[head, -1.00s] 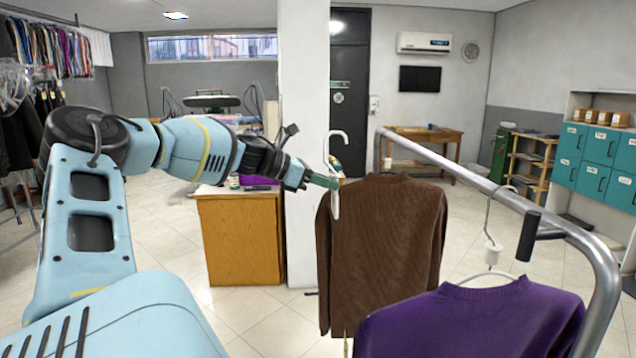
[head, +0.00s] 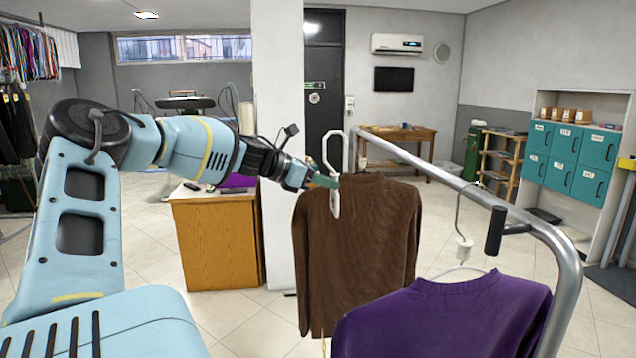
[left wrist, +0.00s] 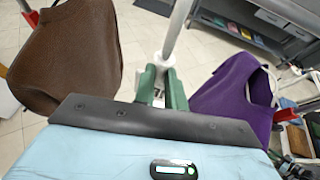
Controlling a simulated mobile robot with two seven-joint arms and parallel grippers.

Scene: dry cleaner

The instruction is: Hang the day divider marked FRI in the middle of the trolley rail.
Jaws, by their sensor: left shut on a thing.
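My left gripper (head: 322,181) is shut on a white day divider (head: 335,203) with an open hook-shaped top. It holds the divider upright, close to the far end of the trolley rail (head: 425,171). In the left wrist view the green fingertips (left wrist: 163,92) close around the divider's white lower part, and the white loop (left wrist: 165,59) shows at the rail's (left wrist: 179,28) near end. I cannot tell whether the loop is around the rail or beside it. The marking on the divider is not legible. My right gripper is not in view.
A brown sweater (head: 360,250) hangs just behind the divider. A purple sweater (head: 445,315) hangs nearer on the rail by a hanger (head: 463,248). A gap lies between the sweaters. A wooden counter (head: 215,240) stands behind my left arm.

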